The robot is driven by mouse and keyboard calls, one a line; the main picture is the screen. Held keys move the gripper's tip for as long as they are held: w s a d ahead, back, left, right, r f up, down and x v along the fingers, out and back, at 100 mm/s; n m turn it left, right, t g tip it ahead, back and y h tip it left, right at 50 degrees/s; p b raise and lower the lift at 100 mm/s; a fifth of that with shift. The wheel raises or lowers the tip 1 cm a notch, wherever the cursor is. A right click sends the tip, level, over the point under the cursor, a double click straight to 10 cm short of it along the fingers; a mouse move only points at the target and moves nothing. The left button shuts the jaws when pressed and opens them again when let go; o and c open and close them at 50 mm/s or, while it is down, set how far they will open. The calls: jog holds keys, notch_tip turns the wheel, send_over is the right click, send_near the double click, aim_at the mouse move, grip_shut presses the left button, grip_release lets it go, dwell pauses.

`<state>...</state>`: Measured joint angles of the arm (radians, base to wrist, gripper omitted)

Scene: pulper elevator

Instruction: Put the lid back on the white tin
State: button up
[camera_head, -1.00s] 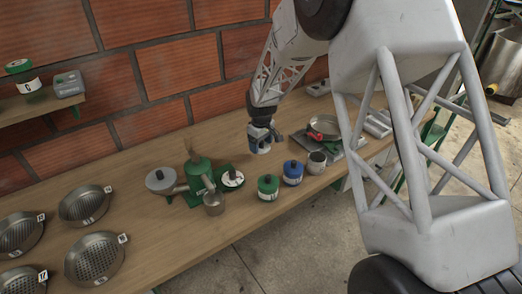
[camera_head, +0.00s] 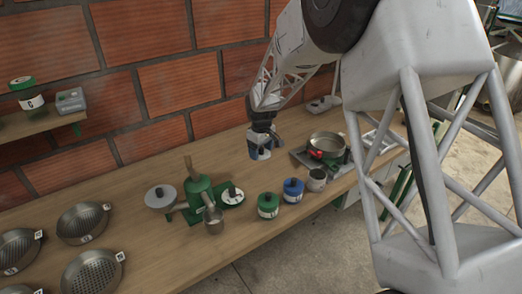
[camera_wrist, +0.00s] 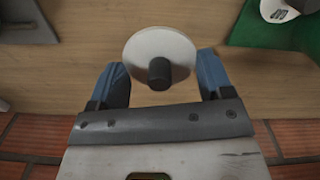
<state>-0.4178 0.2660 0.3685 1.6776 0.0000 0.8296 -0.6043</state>
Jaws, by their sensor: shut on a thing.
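Whatever is under the lid is hidden. In the head view my gripper (camera_head: 260,154) is over the back of the bench, with something pale between its fingers. A white tin (camera_head: 232,196) stands on a green base, left and in front of my gripper; something dark stands up at its top. A labelled white tin (camera_wrist: 278,8) on green also shows, cut off, in the wrist view.
A green-lidded tin (camera_head: 268,206) and a blue-lidded tin (camera_head: 293,190) stand at the front edge beside a metal cup (camera_head: 317,180). A green device (camera_head: 199,193) is left of the white tin. A pan (camera_head: 327,145) is to the right. The brick wall (camera_head: 180,82) is close behind.

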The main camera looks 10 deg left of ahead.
jog(key=s+d+r, duration=0.1)
jog(key=d, duration=0.9)
jog(key=s+d+r, duration=0.1)
jog(key=d+r, duration=0.1)
jog(key=d, duration=0.9)
jog(key=shift+s+d+m, duration=0.15)
jog(key=shift+d+m, duration=0.05)
jog(key=shift+m, duration=0.2)
jog(key=shift+f, duration=0.15)
jog(key=shift+f, duration=3)
jog(key=shift+f, duration=0.15)
jog(key=o, duration=0.9)
